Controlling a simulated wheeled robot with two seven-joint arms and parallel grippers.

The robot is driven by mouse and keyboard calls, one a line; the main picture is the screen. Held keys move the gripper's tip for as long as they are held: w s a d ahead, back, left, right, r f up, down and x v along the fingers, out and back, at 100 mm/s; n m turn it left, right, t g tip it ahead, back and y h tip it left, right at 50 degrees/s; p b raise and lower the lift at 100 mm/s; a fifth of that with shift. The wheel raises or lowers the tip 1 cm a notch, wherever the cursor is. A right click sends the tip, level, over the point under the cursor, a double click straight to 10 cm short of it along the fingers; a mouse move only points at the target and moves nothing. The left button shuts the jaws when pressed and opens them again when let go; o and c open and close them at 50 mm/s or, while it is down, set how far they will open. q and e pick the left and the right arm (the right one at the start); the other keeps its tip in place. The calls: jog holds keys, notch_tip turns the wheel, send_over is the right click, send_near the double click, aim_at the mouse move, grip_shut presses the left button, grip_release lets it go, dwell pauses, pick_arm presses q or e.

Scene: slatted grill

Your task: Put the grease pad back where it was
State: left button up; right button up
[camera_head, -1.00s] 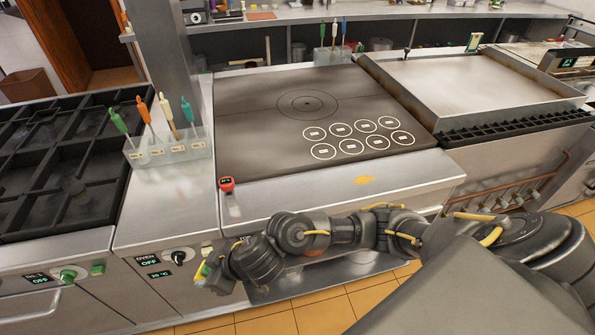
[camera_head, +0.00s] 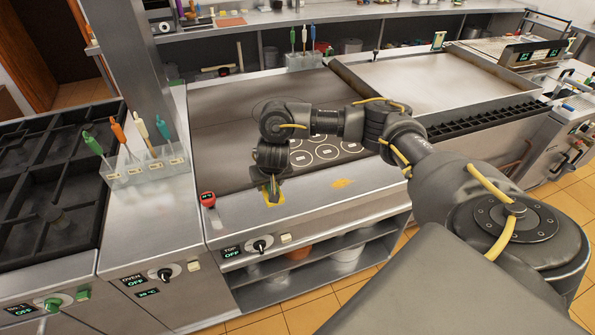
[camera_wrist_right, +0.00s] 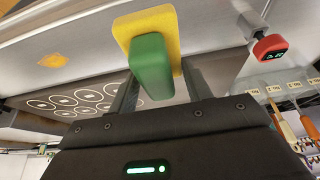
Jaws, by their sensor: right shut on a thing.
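The grease pad is a yellow pad with a green grip block. In the head view its yellow part (camera_head: 274,197) shows below my right gripper (camera_head: 272,182), at the steel front ledge (camera_head: 300,205) of the cooktop. The right wrist view shows the yellow pad (camera_wrist_right: 165,22) and its green block (camera_wrist_right: 150,62) between the fingers of my right gripper (camera_wrist_right: 157,75), which is shut on the block. I cannot tell whether the pad touches the ledge. A flat yellow-orange patch (camera_head: 342,183) lies on the ledge to the right. My left gripper is not in view.
A red timer (camera_head: 207,199) stands left of the pad. A clear holder (camera_head: 145,168) with coloured-handled tools stands farther left, beside the black burner grates (camera_head: 45,180). The dark hot plate (camera_head: 220,125) lies behind my arm; a steel griddle (camera_head: 425,80) is at right.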

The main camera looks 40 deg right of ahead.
jog(key=w+d+f+b, duration=0.1)
jog(key=d+f+b, duration=0.2)
jog(key=d, duration=0.1)
jog(key=w+d+f+b, duration=0.1)
jog(key=d+f+b, duration=0.2)
jog(key=d, duration=0.1)
jog(key=w+d+f+b, duration=0.2)
jog(key=d+b, duration=0.1)
jog(key=d, duration=0.1)
jog(key=shift+f, duration=0.4)
jog(key=shift+d+f, duration=0.1)
jog(key=shift+d, duration=0.3)
jog(key=shift+d+f, duration=0.15)
jog(key=shift+f, duration=0.1)
jog(key=f, duration=0.3)
jog(key=shift+w+d+f, duration=0.15)
jog(key=shift+d+f, duration=0.05)
jog(key=shift+d, duration=0.05)
jog(key=o, duration=0.9)
